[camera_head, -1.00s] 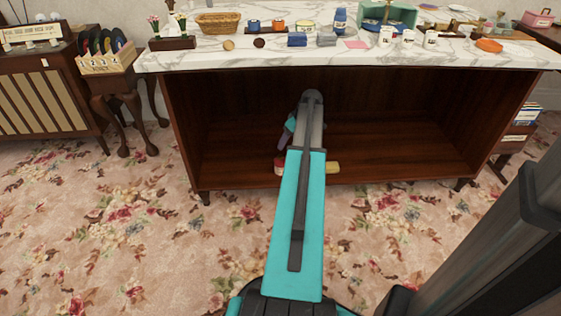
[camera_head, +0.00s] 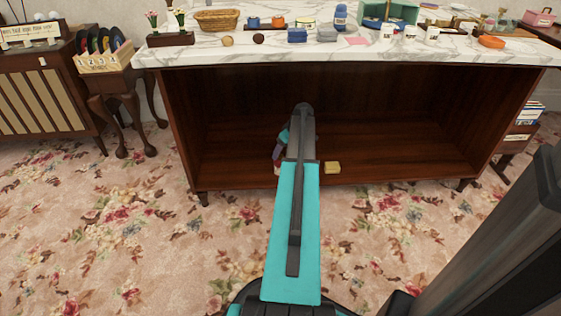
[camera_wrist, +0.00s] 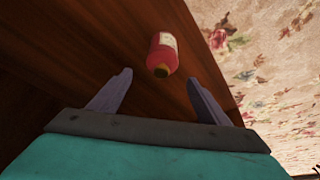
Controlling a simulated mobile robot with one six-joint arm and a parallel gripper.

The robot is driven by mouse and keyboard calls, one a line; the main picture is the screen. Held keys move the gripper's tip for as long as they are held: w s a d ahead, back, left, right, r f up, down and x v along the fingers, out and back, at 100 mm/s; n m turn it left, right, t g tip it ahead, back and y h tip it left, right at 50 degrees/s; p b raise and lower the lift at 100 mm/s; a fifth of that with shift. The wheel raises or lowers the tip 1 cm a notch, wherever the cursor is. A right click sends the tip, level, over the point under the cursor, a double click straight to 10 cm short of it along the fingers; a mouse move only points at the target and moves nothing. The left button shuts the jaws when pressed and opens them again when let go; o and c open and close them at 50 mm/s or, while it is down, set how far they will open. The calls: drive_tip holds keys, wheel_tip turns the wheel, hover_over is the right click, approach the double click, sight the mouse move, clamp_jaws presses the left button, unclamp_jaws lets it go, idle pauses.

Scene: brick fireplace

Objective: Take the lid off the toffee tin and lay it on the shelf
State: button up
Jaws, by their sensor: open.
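My gripper (camera_wrist: 160,78) is open and empty inside the lower bay of the cabinet; its end also shows in the head view (camera_head: 279,150). A red round container (camera_wrist: 162,52) with a pale label and a small brownish end is between and just beyond the fingertips in the wrist view, not gripped. A sliver of red and white shows below my gripper in the head view. I cannot tell for sure whether this is the toffee tin, or make out a separate lid. The wooden shelf (camera_head: 400,165) is the bay's floor.
The marble top (camera_head: 215,52) overhangs the bay and carries many small objects. The shelf's right part is clear. Flowered carpet (camera_head: 420,240) lies in front.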

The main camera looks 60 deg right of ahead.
sight(281, 155)
drive_tip(key=shift+b+x, duration=1.25)
drive_tip(key=shift+x, duration=0.45)
drive_tip(key=shift+b+x, duration=0.4)
drive_tip(key=shift+x, duration=0.55)
drive_tip(key=shift+a, duration=0.1)
drive_tip(key=shift+s, duration=0.1)
drive_tip(key=c, duration=1.1)
drive_tip(key=shift+r, duration=0.2)
